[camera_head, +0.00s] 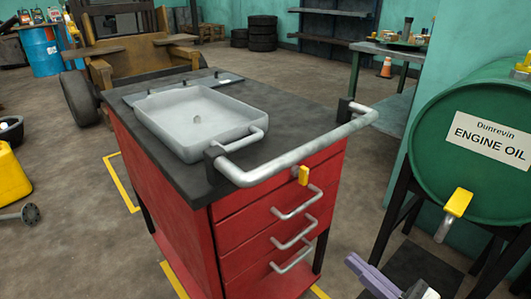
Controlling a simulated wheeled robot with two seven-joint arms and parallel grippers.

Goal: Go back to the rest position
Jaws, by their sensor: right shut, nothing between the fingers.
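My right gripper (388,284) shows at the bottom right edge, with a purple part and a grey part cut off by the frame. It is shut and empty, in front of the red tool cart and to the right of its drawers. My left gripper is out of view. The red tool cart (185,190) stands in the middle, with a dark top and a grey push handle (300,153). A grey tray (198,150) with a small object in it sits on top.
A green engine oil drum (445,140) with a yellow-handled tap (454,212) stands on a dark frame at the right. The stripped forklift (130,55) is behind the cart. A yellow can (10,178) is at the left. Floor at the left is mostly open.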

